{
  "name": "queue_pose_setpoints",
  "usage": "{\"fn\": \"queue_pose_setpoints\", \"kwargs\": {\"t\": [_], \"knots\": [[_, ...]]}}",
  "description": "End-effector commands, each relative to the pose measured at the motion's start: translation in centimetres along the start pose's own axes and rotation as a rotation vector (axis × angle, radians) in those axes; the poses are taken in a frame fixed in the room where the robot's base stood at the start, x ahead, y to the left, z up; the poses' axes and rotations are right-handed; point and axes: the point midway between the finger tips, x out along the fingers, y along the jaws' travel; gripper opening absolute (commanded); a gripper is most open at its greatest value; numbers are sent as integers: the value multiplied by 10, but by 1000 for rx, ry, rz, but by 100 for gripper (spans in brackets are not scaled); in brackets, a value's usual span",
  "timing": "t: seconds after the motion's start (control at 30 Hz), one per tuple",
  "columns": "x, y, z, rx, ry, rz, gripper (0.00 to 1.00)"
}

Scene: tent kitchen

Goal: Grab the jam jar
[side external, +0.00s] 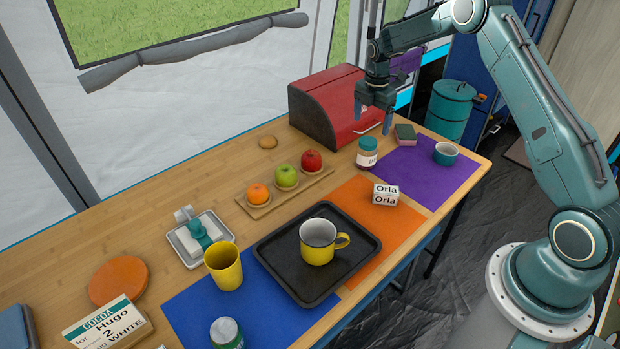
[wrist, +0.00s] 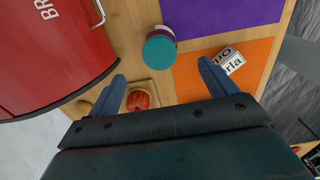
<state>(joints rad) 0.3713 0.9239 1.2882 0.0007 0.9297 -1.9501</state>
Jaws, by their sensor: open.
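The jam jar (side external: 367,154) stands upright on the table in front of the red bread bin, with a teal lid and a pale label. In the wrist view the jar (wrist: 159,48) shows from above, its teal lid ahead of the fingers and roughly between their lines. My gripper (side external: 373,119) is open and empty, pointing down above the table, higher than the jar. In the wrist view my gripper (wrist: 162,80) has its two blue fingers spread wide apart. The jar is not touched by either finger.
The red bread bin (side external: 338,104) stands close behind the jar. A sponge (side external: 405,134) and a teal cup (side external: 445,153) are to its right. A white Orla box (side external: 385,195) stands in front. A wooden fruit board (side external: 262,211) holding a red apple (side external: 311,160) lies left.

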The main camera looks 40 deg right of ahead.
Motion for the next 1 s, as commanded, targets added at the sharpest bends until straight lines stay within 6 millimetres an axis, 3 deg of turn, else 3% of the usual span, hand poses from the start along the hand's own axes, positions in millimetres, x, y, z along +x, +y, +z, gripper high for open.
{"fn": "queue_pose_setpoints", "kwargs": {"t": [0.4,1.0], "knots": [[60,-1,0,1,1,-3,85],[85,0,0,1,1,-4,85]]}}
